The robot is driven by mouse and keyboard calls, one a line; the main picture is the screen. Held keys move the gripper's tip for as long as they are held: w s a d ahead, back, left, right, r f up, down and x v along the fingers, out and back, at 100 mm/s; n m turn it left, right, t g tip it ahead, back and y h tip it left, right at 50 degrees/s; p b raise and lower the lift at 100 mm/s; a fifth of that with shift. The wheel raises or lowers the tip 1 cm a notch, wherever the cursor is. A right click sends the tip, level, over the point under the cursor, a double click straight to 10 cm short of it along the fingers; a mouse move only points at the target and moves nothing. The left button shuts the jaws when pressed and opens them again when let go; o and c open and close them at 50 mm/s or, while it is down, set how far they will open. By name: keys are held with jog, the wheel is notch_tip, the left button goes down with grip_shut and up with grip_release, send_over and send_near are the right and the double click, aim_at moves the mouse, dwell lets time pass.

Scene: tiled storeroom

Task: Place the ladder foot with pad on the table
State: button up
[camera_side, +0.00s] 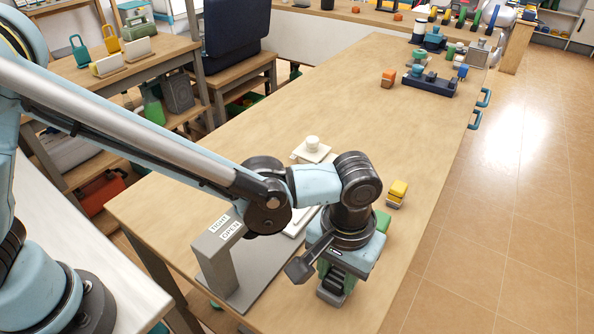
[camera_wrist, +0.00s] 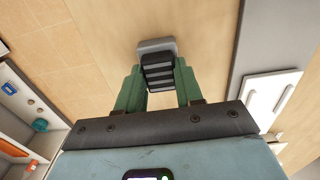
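The ladder foot with pad is a dark ribbed block on a grey pad. It shows in the wrist view (camera_wrist: 157,72) between two green fingers, and in the side view (camera_side: 338,284) below my wrist, near the table's front right edge. My gripper (camera_wrist: 158,80) appears shut on the ribbed part, with a finger against each side; it also shows in the side view (camera_side: 334,272). The pad points away from the palm, down at the table (camera_side: 300,100). I cannot tell whether the pad touches the tabletop. My wrist hides part of the foot.
A grey stand with TIGHT and OPEN labels (camera_side: 216,262) is left of my gripper. A yellow-topped block (camera_side: 397,193) and a green block (camera_side: 383,221) lie close behind. A pale knobbed plate (camera_side: 312,150) and an orange block (camera_side: 388,79) are farther back. The table's middle is mostly clear.

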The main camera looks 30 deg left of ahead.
aim_at(338, 276)
jog(key=o, duration=0.4)
notch_tip(338, 276, up, 12)
jog(key=w+a+r+t+h, duration=0.1)
jog(key=a, duration=0.6)
jog(key=w+a+r+t, duration=0.2)
jog(key=a, duration=0.6)
jog(key=s+a+f+t, duration=0.1)
jog(key=s+a+t, duration=0.1)
jog(key=a, duration=0.6)
jog(key=s+a+f+t+y, duration=0.1)
jog(key=s+a+f+t, duration=0.1)
jog(key=a, duration=0.6)
jog(key=shift+s+f, duration=0.2)
jog(key=shift+s, duration=0.1)
